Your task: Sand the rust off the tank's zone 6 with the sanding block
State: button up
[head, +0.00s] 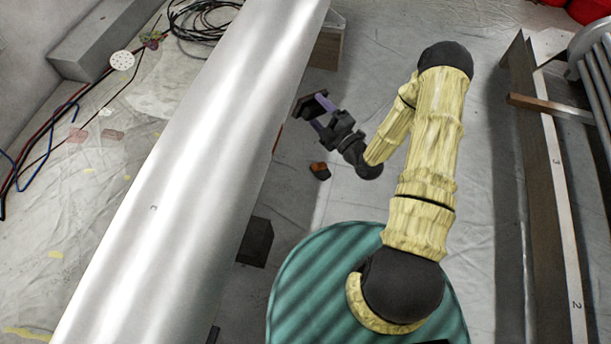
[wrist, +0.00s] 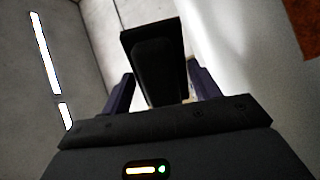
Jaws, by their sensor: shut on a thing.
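The tank (head: 200,150) is a long, shiny silver cylinder running diagonally across the left half of the head view. Its pale curved side (wrist: 250,70) fills the right of the wrist view. A red-brown rust patch (wrist: 303,25) shows there at the top right corner. My gripper (head: 318,112) is beside the tank's right side, its purple fingers shut on a dark sanding block (head: 306,103). In the wrist view the block (wrist: 158,60) stands between the fingers, left of the rust patch and apart from it. I cannot tell which zone the patch is.
A small orange and black object (head: 320,171) lies on the sheeted floor below my gripper. Dark support blocks (head: 256,242) stand beside the tank. Long planks with numbers (head: 560,200) line the right. Cables (head: 205,18) lie at the back left. The sheeted floor between tank and planks is partly free.

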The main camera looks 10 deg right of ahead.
jog(key=s+a+f+n+g+y+b, duration=0.1)
jog(key=s+a+f+g+y+b, duration=0.1)
jog(key=f+b, duration=1)
jog(key=s+a+f+n+g+y+b, duration=0.1)
jog(key=f+g+y+b, duration=0.4)
jog(key=f+b, duration=0.7)
jog(key=shift+s+a+n+g+b, duration=0.4)
jog(key=shift+n+g+b, duration=0.35)
jog(key=shift+g, duration=0.45)
jog(key=x, duration=0.6)
jog(key=shift+x, duration=1.05)
jog(key=shift+w, duration=0.1)
jog(key=shift+w+d+b, duration=0.15)
jog(key=shift+w+d, duration=0.2)
jog(key=shift+w, duration=0.4)
jog(key=shift+w+d+b, duration=0.15)
jog(key=shift+w+d, duration=0.2)
jog(key=shift+w, duration=0.4)
